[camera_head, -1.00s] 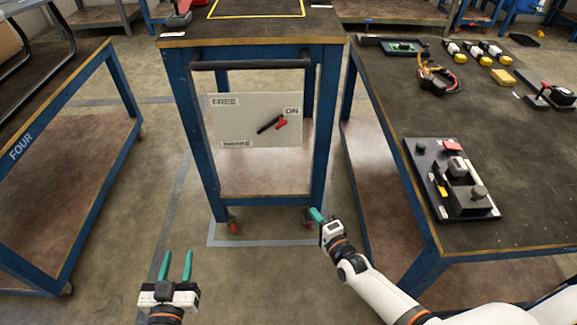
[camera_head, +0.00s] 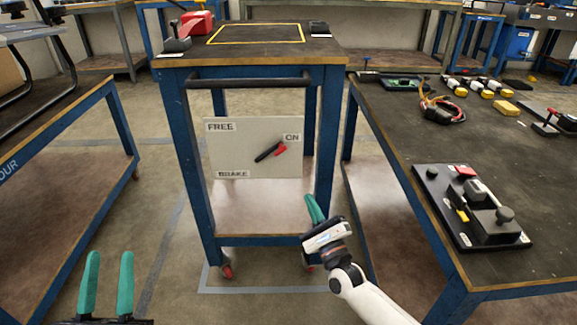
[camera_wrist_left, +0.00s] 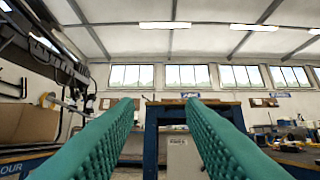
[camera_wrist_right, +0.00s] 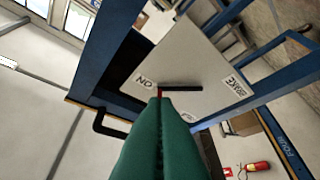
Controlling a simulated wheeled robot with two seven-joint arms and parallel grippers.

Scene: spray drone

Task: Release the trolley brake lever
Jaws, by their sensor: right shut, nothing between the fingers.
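The brake lever (camera_head: 269,151) is a black bar with a red end, on a pale panel (camera_head: 225,155) marked FREE, ON and BRAKE. The panel hangs on the front of the blue trolley (camera_head: 181,150). The red end lies by the ON label. My right gripper (camera_head: 312,203) is shut and empty, below and right of the lever. In the right wrist view its closed green fingers (camera_wrist_right: 160,105) point at the lever (camera_wrist_right: 180,88), covering part of the panel; contact cannot be told. My left gripper (camera_head: 107,258) is open and empty at lower left, well away from the panel.
A dark push handle (camera_head: 250,84) crosses the trolley above the panel. A workbench (camera_head: 400,150) with a black switch box (camera_head: 470,205) stands on the right, close to my right arm. Another blue-framed table (camera_head: 60,120) stands on the left.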

